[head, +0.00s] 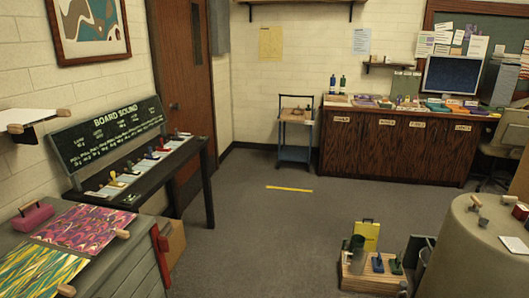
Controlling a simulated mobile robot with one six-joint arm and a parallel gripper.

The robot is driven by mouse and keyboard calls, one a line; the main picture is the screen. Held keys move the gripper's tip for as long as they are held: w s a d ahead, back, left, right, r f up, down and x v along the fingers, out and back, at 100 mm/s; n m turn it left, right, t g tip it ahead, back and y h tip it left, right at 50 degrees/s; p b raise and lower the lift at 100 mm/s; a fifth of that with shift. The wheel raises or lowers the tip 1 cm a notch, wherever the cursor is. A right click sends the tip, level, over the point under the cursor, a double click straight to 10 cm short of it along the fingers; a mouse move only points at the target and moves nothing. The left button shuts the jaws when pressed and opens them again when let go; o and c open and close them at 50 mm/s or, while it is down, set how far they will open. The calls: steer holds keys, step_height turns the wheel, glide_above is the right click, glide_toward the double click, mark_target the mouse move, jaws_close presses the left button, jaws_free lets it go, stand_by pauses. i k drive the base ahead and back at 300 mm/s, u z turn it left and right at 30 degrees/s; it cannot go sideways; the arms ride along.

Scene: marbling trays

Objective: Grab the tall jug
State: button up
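I cannot pick out the tall jug for sure at this size. A dark grey-green upright cylinder (357,246) stands in a low wooden crate (356,280) on the floor at the lower right of the head view; I cannot see a handle or spout on it. Two slim upright bottle-like things, one blue (332,84) and one green (343,84), stand on the left end of the far wooden counter. My gripper is not in view.
A yellow panel (366,235) and small blue and green items share the crate. A round grey-brown table (450,265) is at right. A dark bench (150,181) and a chest with marbled sheets (88,228) line the left. The middle floor is clear, with a yellow strip (289,188).

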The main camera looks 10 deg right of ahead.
mark_target(359, 253)
steer(key=u, duration=0.35)
steer(key=i, duration=1.4)
steer(key=u, duration=0.2)
